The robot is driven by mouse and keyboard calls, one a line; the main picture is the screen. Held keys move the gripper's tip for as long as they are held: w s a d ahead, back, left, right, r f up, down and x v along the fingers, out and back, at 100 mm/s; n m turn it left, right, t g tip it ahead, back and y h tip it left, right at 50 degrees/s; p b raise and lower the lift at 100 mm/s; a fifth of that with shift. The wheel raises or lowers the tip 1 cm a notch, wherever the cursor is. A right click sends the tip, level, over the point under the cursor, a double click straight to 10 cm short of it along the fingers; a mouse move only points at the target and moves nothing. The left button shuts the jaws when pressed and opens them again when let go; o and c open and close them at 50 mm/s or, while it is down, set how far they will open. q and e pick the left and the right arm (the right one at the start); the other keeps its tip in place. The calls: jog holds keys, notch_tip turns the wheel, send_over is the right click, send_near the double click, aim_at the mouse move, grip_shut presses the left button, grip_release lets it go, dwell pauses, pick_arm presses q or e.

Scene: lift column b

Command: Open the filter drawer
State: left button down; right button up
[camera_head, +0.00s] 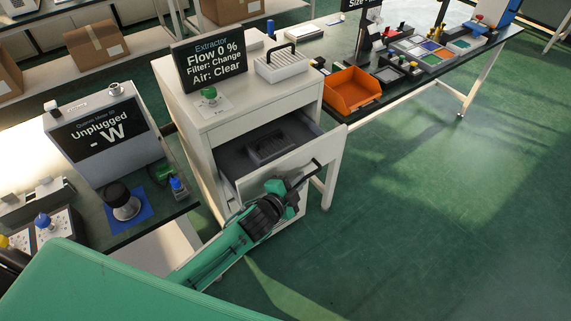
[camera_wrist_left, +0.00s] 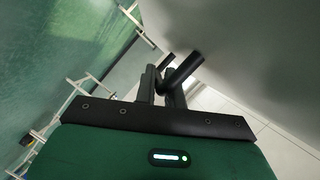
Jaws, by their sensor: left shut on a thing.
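The filter drawer (camera_head: 327,146) of the white extractor cabinet (camera_head: 188,101) stands pulled out in the head view. A dark grey filter block (camera_head: 271,147) lies inside it. The drawer has a dark bar handle (camera_head: 315,165) on its front, which also shows in the left wrist view (camera_wrist_left: 184,69). My left gripper (camera_head: 290,185) is at the drawer front, shut on the handle; its dark fingers show in the left wrist view (camera_wrist_left: 162,88). The gripper hides part of the handle and front. My right gripper is in neither view.
The extractor's sign (camera_head: 211,64) reads "Flow 0 %, Filter: Change, Air: Clear". A green knob (camera_head: 209,94) and a white slatted filter (camera_head: 282,64) are on the cabinet top. An orange bin (camera_head: 351,90) stands to the right. Green floor (camera_head: 430,220) at right is clear.

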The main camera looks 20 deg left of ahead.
pick_arm(q)
jog(key=s+d, duration=0.5)
jog(key=d, duration=0.1)
jog(key=shift+s+d+p, duration=0.15)
jog(key=shift+d+p, duration=0.15)
jog(key=shift+d, duration=0.1)
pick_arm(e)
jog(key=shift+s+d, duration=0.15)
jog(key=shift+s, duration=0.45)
pick_arm(q)
jog(key=c, duration=1.5)
grip_release()
jog(key=shift+c, duration=0.2)
jog(key=shift+o, duration=0.3)
jog(key=shift+a, duration=0.1)
